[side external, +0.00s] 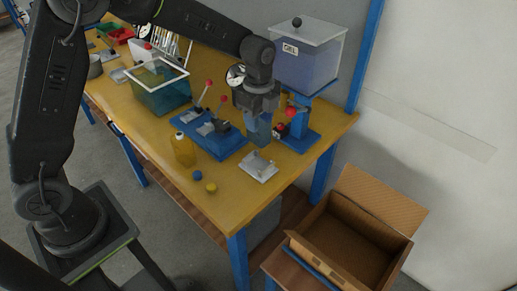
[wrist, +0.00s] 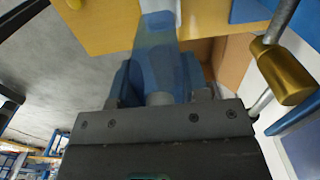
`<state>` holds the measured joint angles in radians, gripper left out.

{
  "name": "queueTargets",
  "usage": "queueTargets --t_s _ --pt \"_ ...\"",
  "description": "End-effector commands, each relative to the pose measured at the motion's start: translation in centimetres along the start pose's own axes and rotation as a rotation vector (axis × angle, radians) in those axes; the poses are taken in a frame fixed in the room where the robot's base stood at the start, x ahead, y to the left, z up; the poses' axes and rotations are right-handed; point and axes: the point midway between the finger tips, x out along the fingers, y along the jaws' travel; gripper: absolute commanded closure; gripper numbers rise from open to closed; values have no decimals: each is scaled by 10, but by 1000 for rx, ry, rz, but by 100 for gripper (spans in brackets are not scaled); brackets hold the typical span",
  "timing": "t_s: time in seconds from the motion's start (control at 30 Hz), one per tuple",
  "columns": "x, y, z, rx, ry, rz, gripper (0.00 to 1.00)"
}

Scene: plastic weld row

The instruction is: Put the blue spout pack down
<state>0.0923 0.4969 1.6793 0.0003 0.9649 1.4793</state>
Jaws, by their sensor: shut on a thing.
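The blue spout pack (side external: 258,131) hangs below my gripper (side external: 258,113), between the clamp fixture and the gel dispenser. It looks translucent and roughly upright in the side view. My gripper is shut on it. In the wrist view the pack (wrist: 160,50) reaches away from between the blue fingers, with its far end over the yellow table edge. Its spout end is close to the gripper body. A small grey plate (side external: 258,167) with upright pins lies on the table just in front of the pack. I cannot tell the gap between the pack and the table.
The gel dispenser (side external: 308,57) stands behind; its brass nozzle (wrist: 286,72) is close at right in the wrist view. A blue clamp fixture (side external: 222,149), yellow bottle (side external: 183,151) and two caps are to the left. An open cardboard box (side external: 330,228) stands beyond the table edge.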

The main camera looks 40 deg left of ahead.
Motion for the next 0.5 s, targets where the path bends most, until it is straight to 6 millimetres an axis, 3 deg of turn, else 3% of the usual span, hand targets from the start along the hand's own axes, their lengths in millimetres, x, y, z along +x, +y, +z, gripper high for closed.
queueTargets --t_s 0.03,0.2,0.5 --pt "14 1 0 0 0 6 81" --pt "45 1 0 0 0 3 81" --pt "75 1 0 0 0 3 81"
